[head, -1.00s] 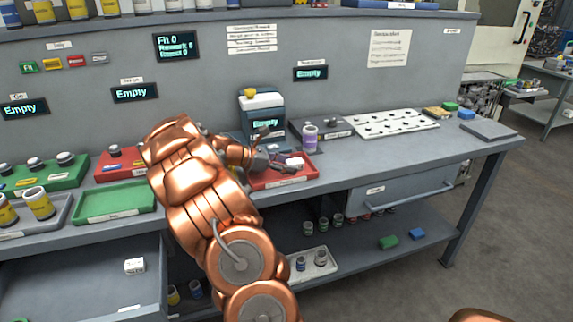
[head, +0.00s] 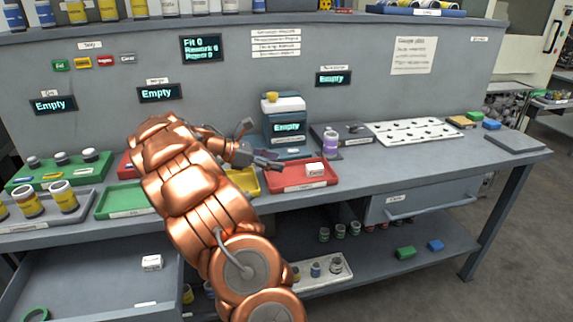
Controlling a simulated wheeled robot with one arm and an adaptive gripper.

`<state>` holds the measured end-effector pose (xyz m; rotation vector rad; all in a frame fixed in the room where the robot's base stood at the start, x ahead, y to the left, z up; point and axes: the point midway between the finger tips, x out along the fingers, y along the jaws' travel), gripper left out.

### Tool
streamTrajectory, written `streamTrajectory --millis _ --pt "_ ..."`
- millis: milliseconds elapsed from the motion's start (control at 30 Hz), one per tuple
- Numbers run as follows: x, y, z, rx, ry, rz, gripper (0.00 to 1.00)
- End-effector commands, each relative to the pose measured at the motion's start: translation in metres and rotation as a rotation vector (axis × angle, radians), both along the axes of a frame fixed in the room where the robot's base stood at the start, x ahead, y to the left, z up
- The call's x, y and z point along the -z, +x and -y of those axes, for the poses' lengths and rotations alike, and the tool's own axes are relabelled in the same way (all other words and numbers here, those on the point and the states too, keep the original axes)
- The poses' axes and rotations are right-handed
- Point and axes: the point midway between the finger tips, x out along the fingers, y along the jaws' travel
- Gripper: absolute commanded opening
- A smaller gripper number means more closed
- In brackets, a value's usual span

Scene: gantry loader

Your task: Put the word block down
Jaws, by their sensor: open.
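A small white block with dark lettering (head: 315,169) sits in the right part of the red tray (head: 290,187) on the bench top; the lettering is too small to read. My gripper (head: 275,164) is open and empty, at the left back edge of that tray. It is to the left of the white block and apart from it. A second white block with lettering (head: 151,262) lies in the open drawer (head: 85,275) at lower left.
A green tray (head: 124,200) and a yellow tray (head: 249,181), partly behind my arm, stand left of the red tray. A dark device reading "Empty" (head: 287,126) stands behind it. A purple-labelled bottle (head: 330,143) and a white pegged board (head: 415,131) are to the right.

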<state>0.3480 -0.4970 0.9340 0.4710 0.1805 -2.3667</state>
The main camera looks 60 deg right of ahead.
Motion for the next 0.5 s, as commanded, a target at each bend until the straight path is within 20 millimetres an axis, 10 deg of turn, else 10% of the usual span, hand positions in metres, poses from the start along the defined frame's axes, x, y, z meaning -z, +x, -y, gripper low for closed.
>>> streamTrajectory --millis 500 --pt "-0.008 0.005 -0.023 0.012 -0.005 0.043 0.57"
